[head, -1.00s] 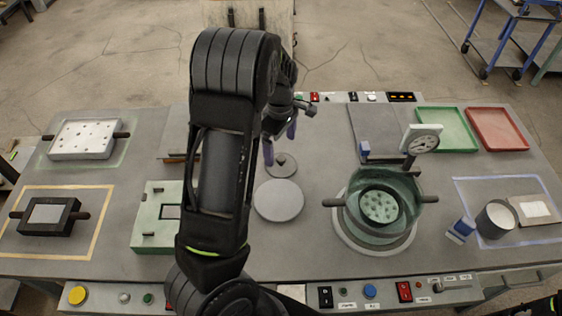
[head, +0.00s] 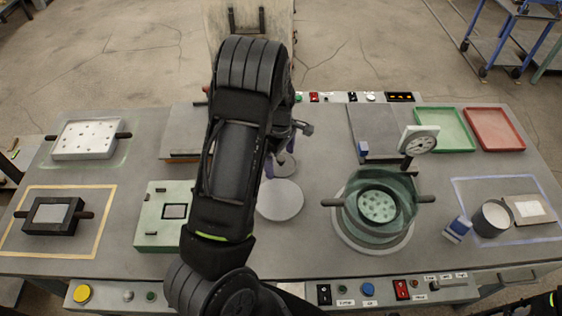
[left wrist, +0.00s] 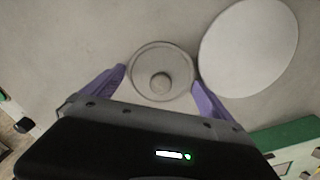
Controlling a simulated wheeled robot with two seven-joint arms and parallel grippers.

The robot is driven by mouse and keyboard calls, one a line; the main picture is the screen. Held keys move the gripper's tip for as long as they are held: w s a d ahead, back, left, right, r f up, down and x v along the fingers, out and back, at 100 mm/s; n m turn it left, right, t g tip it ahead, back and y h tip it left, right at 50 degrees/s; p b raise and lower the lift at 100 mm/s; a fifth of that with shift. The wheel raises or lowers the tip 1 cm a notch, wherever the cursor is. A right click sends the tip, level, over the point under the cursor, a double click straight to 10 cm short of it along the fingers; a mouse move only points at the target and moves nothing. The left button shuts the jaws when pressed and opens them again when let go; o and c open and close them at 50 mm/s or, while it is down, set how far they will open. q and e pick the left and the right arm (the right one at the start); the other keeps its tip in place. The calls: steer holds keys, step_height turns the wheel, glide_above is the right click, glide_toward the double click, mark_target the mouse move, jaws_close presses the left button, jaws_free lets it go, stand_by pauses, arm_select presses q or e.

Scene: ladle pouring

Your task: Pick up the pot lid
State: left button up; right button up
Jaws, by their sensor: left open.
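The pot lid, a small round grey disc with a knob, lies on the table; in the left wrist view the whole lid (left wrist: 160,88) shows between my purple fingers. In the head view only part of the lid (head: 286,170) shows, beside my left gripper (head: 278,158) and behind a larger plain disc. My left gripper (left wrist: 160,76) is open and empty, one finger on each side of the lid; I cannot tell whether they touch it. The green pot (head: 378,217) stands on a round base to the right. My right gripper is out of view.
The plain grey disc (head: 280,200) lies close to the lid, and also shows in the left wrist view (left wrist: 248,48). A green box (head: 158,227) stands left of my arm. A dial gauge (head: 418,140) rises behind the pot. Table between disc and pot is clear.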

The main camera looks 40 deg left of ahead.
arm_select(q)
steer(key=shift+c, duration=0.5)
steer(key=c, duration=0.9)
